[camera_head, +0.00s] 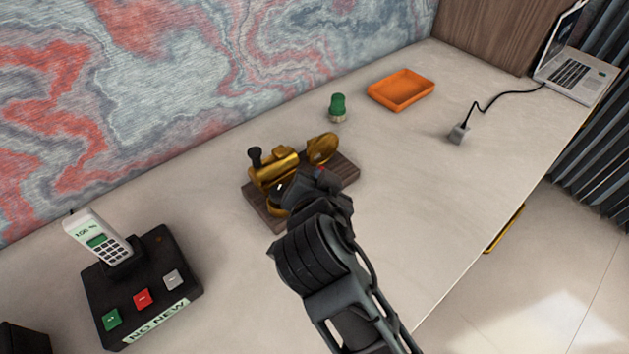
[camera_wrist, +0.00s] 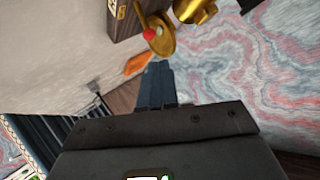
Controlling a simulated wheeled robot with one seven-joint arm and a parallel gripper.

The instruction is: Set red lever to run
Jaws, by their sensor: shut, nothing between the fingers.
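A brass machine (camera_head: 275,170) stands on a dark wooden base (camera_head: 348,170) near the middle of the desk. It has a black knob at its left and a round brass disc (camera_head: 322,148) at its right. The red tip of the lever (camera_head: 320,169) shows just past my gripper; in the wrist view the red knob (camera_wrist: 149,34) lies against a brass plate (camera_wrist: 165,42). My gripper (camera_head: 318,180) is shut and empty in front of the machine, hiding part of it. Its fingers (camera_wrist: 157,68) point toward the red knob, seemingly just short of it. Contact cannot be told.
A black phone dock (camera_head: 180,255) with coloured buttons stands at front left. A green-topped jar (camera_head: 338,106), an orange tray (camera_head: 401,90) and a grey plug (camera_head: 459,133) with a cable to a laptop (camera_head: 575,75) lie behind and right. The right desk surface is mostly clear.

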